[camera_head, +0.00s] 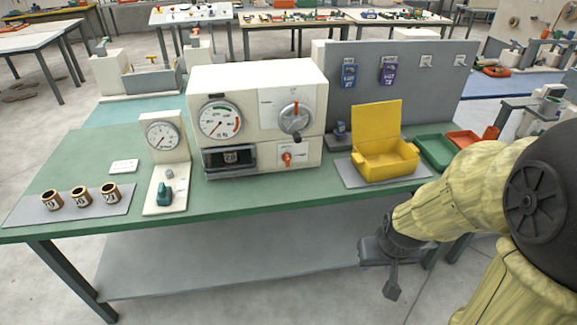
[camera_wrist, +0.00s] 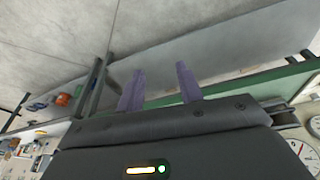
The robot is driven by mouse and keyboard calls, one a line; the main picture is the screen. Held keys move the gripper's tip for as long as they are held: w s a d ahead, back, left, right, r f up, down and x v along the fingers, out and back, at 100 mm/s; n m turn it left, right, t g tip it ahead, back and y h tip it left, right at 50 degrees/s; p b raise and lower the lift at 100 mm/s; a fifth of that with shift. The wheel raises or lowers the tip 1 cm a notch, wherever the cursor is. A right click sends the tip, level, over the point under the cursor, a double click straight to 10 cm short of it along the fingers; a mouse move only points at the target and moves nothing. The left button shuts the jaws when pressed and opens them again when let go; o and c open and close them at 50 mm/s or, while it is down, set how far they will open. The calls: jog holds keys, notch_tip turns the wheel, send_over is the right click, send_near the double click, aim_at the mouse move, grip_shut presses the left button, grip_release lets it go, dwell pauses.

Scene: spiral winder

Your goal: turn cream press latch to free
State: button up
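The cream press (camera_head: 258,115) stands on the green bench, with a round gauge at its upper left. A grey round dial with a red-tipped handle (camera_head: 296,118) is on its upper right face. A small orange-red latch (camera_head: 287,159) is on a white plate at its lower right. I cannot tell for sure which of these two is the named latch. My gripper (camera_head: 391,288) hangs low in front of the bench's front edge, well away from the press and touching nothing. In the wrist view its two purplish fingers (camera_wrist: 160,88) are apart with nothing between them.
An open yellow box (camera_head: 386,158) stands right of the press, with a green tray (camera_head: 435,151) and a red tray (camera_head: 463,139) beyond. A gauge stand (camera_head: 166,140) and several brown cups (camera_head: 80,197) are at left. The bench edge lies above my gripper.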

jog(key=w+d+f+n+t+h+b, duration=0.15)
jog(key=w+f+n+t+b, duration=0.25)
jog(key=w+f+n, duration=0.6)
jog(key=w+f+n+t+h+b, duration=0.2)
jog(key=w+f+n+t+b, duration=0.35)
jog(key=w, duration=0.75)
jog(key=w+a+r+n+t+y+b, duration=0.2)
jog(key=a+n+y, duration=0.2)
jog(key=a+n, duration=0.6)
jog(key=w+a+r+n+t+y+b, duration=0.2)
jog(key=w+a+n+y, duration=0.1)
jog(key=a+n, duration=0.7)
jog(key=shift+w+a+r+n+t+y, duration=0.15)
jog(key=shift+w+a+n+t+y, duration=0.2)
jog(key=shift+n+y, duration=0.65)
jog(key=shift+w+n+h, duration=0.15)
jog(key=shift+n+h, duration=0.1)
jog(key=p, duration=0.1)
send_near(288, 161)
jog(key=x, duration=0.8)
jog(key=shift+w+a, duration=0.1)
jog(key=shift+w, duration=0.25)
